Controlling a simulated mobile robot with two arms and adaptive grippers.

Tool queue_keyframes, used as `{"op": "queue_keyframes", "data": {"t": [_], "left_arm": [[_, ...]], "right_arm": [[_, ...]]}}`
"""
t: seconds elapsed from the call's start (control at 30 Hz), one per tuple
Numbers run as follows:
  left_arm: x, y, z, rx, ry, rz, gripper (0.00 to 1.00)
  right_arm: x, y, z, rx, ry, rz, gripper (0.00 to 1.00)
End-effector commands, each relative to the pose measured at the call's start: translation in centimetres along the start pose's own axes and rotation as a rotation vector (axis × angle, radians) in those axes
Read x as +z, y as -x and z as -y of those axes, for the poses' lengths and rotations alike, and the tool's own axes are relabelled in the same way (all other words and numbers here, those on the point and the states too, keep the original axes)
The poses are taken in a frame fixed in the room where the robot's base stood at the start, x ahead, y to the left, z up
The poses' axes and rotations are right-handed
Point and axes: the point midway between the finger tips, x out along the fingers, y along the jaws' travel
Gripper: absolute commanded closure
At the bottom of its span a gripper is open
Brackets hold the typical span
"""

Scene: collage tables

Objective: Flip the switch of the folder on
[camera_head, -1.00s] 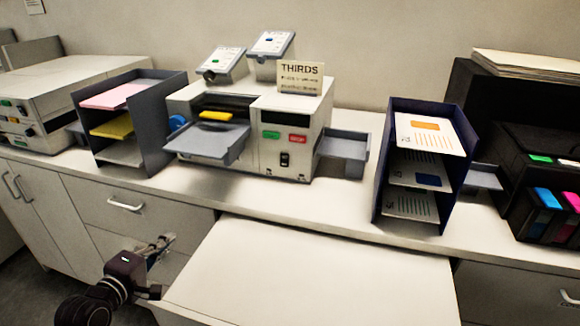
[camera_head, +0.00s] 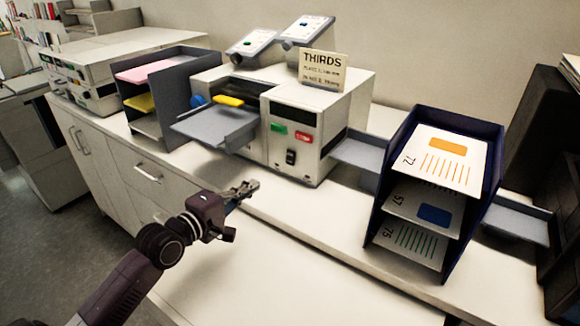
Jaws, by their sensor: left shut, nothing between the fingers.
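The folder (camera_head: 345,88) is the white box-shaped machine on the counter, with a "THIRDS" card (camera_head: 323,70) on top. Its front panel has a green button (camera_head: 278,128), a red button (camera_head: 304,138) and a small black rocker switch (camera_head: 291,156) below them. I cannot tell which way the switch is tipped. My left gripper (camera_head: 246,189) is shut and empty. It is in front of the counter edge, below and to the left of the switch, and apart from the folder. My right gripper is not in view.
A grey feed tray (camera_head: 215,127) juts from the folder's front left, and another tray (camera_head: 360,153) from its right side. A dark blue paper rack (camera_head: 482,205) stands at right, a grey rack (camera_head: 178,97) at left. A pale surface (camera_head: 270,275) lies in front of the counter.

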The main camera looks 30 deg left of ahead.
Motion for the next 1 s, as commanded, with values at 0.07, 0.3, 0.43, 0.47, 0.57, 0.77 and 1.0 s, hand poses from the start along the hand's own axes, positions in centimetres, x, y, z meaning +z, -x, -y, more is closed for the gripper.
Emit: {"op": "queue_keyframes", "data": {"t": [0.07,0.3,0.43,0.47,0.57,0.77,1.0], "left_arm": [[0.0,0.0,0.0,0.0,0.0,0.0,1.0],[0.0,-0.9,-0.1,0.001,0.002,0.0,1.0],[0.0,-2.6,-0.3,0.002,0.0,0.0,1.0],[-0.1,-3.0,-0.3,0.001,0.0,-0.001,1.0],[0.0,-4.7,-0.3,0.001,0.002,0.0,1.0],[0.0,-7.9,-0.3,0.001,0.0,0.0,1.0],[0.0,-11.5,-0.2,-0.001,0.0,0.0,1.0]], "right_arm": [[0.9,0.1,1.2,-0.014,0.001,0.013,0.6],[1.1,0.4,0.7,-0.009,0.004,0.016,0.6],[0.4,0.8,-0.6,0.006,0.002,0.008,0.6],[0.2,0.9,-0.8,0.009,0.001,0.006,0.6],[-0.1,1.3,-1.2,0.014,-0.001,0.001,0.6],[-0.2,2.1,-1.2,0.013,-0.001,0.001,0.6],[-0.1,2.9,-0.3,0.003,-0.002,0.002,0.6]]}}
